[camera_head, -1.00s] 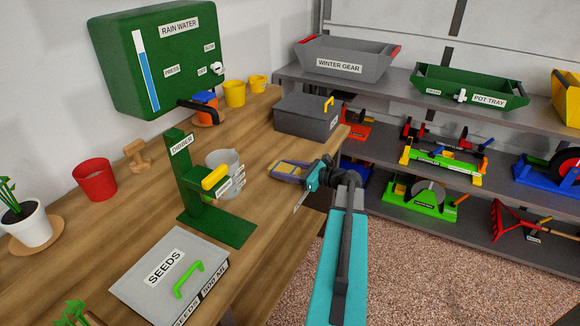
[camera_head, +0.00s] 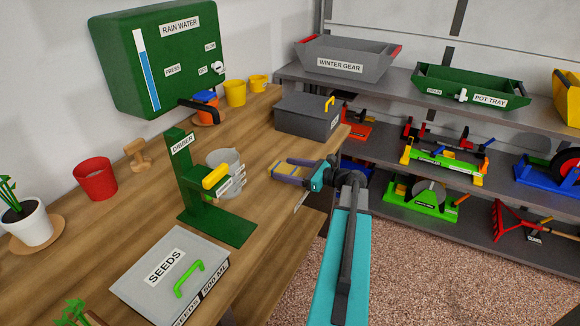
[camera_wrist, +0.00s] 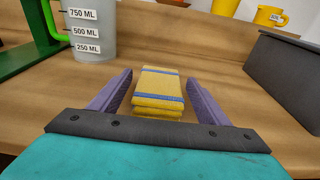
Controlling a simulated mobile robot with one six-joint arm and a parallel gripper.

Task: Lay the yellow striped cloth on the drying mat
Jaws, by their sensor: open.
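The yellow striped cloth (camera_wrist: 157,88) is a folded yellow pad with blue stripes, lying on the wooden bench in the wrist view. It also shows in the head view (camera_head: 283,169), partly hidden by my gripper (camera_head: 288,169). My gripper also shows in the wrist view (camera_wrist: 158,80). Its purple fingers are open, one on each side of the cloth, with a gap on both sides. I cannot make out a drying mat in either view.
A measuring jug (camera_head: 224,172) and the green dibber stand (camera_head: 185,185) are left of my gripper. A grey lidded box (camera_head: 305,118) stands behind it. A grey seeds box (camera_head: 140,280) lies at the front. Labelled shelves (camera_head: 400,85) are beyond the bench.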

